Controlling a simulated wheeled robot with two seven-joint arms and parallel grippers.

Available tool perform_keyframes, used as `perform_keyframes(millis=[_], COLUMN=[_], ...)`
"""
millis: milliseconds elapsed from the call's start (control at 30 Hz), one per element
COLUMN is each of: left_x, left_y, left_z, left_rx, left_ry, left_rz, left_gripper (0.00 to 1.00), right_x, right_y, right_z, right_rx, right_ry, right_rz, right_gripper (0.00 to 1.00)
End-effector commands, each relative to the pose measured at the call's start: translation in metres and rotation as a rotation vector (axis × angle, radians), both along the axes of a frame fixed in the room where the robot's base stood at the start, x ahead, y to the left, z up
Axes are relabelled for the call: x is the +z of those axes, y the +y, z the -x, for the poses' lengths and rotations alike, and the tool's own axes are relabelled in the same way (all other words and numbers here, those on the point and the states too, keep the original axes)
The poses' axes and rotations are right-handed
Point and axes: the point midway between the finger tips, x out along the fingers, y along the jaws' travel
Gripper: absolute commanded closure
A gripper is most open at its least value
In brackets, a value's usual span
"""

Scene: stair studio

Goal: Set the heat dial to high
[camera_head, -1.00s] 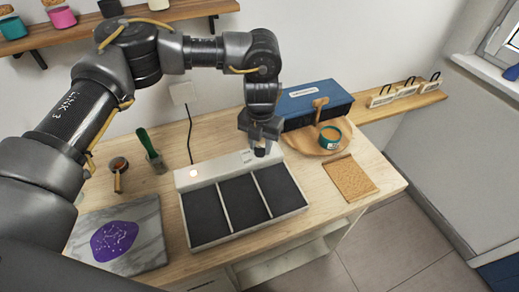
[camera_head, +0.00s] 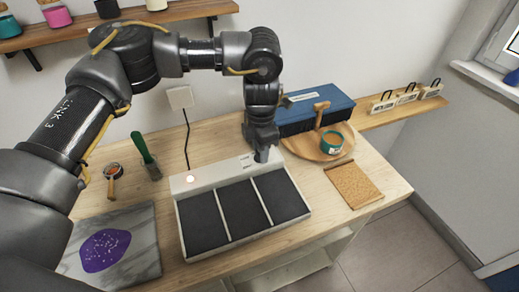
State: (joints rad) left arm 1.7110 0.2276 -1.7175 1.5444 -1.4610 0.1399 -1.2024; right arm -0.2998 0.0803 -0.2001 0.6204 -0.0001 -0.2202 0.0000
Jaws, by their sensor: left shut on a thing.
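The white heating unit (camera_head: 183,192) lies on the wooden table, with three dark panels in front and a raised strip along its back. A small light (camera_head: 190,179) glows at the strip's left end. My left gripper (camera_head: 262,154) points down at the right end of this strip and is shut on the heat dial. The fingers hide most of the dial, so I cannot read its setting. A small label (camera_head: 246,160) shows on the strip just left of the fingers. My right gripper is not in view.
A blue box (camera_head: 315,105) and a round wooden tray (camera_head: 299,145) with a teal tub (camera_head: 331,142) stand right of the gripper. A cork-like board (camera_head: 354,184) lies at the right. A marble slab (camera_head: 140,248) and a green-handled tool (camera_head: 145,151) are at the left.

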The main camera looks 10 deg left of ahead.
Motion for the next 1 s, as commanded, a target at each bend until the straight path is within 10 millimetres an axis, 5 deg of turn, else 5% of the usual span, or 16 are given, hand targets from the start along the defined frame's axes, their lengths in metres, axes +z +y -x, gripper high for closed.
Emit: perform_keyframes(millis=[633,667,800,1000], left_x=[0.0037,0.0037,0.0025,0.0012], left_y=[-0.0021,-0.0021,-0.0015,-0.0007], left_z=[-0.0019,-0.0019,-0.0011,-0.0004], left_rx=[-0.048,-0.048,-0.048,-0.047], left_ry=[-0.008,-0.008,-0.006,-0.003], left_rz=[0.006,0.006,0.005,0.003], left_gripper=[0.90,0.65,0.46,0.45], right_x=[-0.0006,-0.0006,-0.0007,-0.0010], right_y=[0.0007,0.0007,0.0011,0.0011], right_z=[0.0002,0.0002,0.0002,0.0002], right_rx=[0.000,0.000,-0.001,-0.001], right_ry=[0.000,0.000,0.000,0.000], right_rz=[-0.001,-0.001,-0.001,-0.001], right_gripper=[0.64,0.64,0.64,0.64])
